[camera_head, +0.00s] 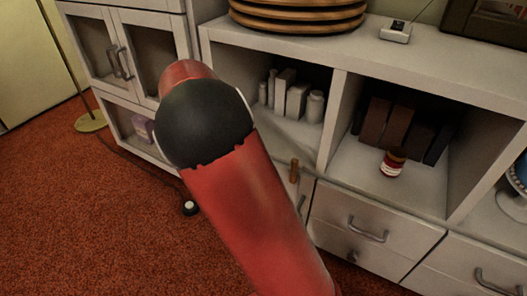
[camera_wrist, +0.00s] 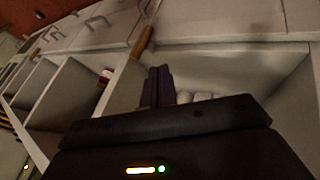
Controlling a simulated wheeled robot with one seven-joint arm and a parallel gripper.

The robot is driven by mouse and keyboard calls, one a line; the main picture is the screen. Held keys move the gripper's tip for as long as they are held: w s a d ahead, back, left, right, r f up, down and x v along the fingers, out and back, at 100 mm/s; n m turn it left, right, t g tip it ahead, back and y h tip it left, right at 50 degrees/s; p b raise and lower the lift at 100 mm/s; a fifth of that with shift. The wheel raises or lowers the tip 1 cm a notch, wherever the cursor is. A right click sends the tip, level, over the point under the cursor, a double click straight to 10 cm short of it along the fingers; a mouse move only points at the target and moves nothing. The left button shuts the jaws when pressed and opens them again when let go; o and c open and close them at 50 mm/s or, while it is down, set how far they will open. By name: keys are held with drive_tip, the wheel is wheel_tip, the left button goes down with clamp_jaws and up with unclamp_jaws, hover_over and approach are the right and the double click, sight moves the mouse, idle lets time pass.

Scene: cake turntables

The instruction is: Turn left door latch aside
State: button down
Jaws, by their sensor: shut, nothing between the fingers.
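A small wooden latch (camera_head: 294,170) stands roughly upright at the top edge of the low cabinet front, just right of my red arm. It also shows in the wrist view (camera_wrist: 143,42) as a tan bar crossing the shelf edge. The door (camera_head: 306,190) below it is mostly hidden behind my arm in the head view. My gripper (camera_wrist: 157,72) is shut and empty, its dark fingers pointing toward the shelf edge close beside the latch. I cannot tell whether they touch it. The gripper is hidden behind my arm in the head view.
An open shelf holds white containers (camera_head: 290,97). The shelf to its right holds dark books (camera_head: 385,125) and a red-labelled jar (camera_head: 393,163). Drawers with handles (camera_head: 368,230) lie below. A glass-door cabinet (camera_head: 140,50) stands at left. Red carpet is open at lower left.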

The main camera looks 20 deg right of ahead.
drive_tip(key=b, duration=0.2)
approach(294, 172)
drive_tip(key=shift+w+d+f, duration=0.7)
drive_tip(key=shift+d+f, duration=0.6)
drive_tip(key=shift+f, duration=0.9)
